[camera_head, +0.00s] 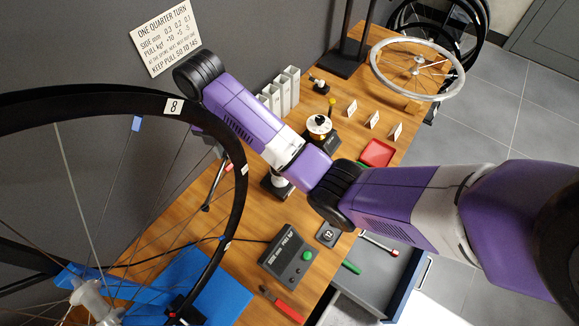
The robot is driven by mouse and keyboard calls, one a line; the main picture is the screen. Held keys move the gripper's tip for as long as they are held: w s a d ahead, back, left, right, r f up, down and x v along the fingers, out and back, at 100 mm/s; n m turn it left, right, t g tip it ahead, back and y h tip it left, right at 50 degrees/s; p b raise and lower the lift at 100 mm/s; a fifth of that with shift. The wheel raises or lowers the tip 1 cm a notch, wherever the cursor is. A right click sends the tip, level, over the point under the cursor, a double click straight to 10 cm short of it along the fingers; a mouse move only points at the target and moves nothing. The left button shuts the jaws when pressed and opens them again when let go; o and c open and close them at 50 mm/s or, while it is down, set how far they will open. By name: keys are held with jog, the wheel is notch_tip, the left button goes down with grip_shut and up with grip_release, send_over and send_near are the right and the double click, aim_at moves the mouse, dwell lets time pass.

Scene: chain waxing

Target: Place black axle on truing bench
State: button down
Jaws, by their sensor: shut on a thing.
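The wooden bench (185,218) runs diagonally from the lower left to the top centre. My purple arm reaches across it from the right and bends at a black joint at the upper left. Its far end passes behind the black wheel rim, and I cannot make out my gripper's fingers or anything held in them. I cannot pick out the black axle for certain. A small dark fitting with a pale post (318,86) stands on the far part of the bench; I cannot tell what it is.
A large black-rimmed wheel (236,200) fills the left foreground above a blue base (222,293). A grey control box (287,256), red-handled tool (281,303), round dial (319,125) and red tray (377,153) sit on the bench. A silver wheel (455,84) is at the far end. A drawer (380,285) stands open.

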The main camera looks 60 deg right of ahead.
jog(key=shift+w+a, duration=0.3)
jog(key=shift+w, duration=0.05)
jog(key=shift+f, duration=0.15)
notch_tip(320, 180, down, 14)
jog(key=b, duration=0.5)
jog(key=shift+f+b, duration=0.15)
jog(key=shift+b, duration=0.15)
jog(key=shift+f+b, duration=0.45)
jog(key=shift+f, duration=2.2)
jog(key=shift+f, duration=0.2)
jog(key=c, duration=1.3)
grip_release()
notch_tip(320, 180, up, 12)
jog(key=p, duration=0.2)
jog(key=shift+r, duration=0.2)
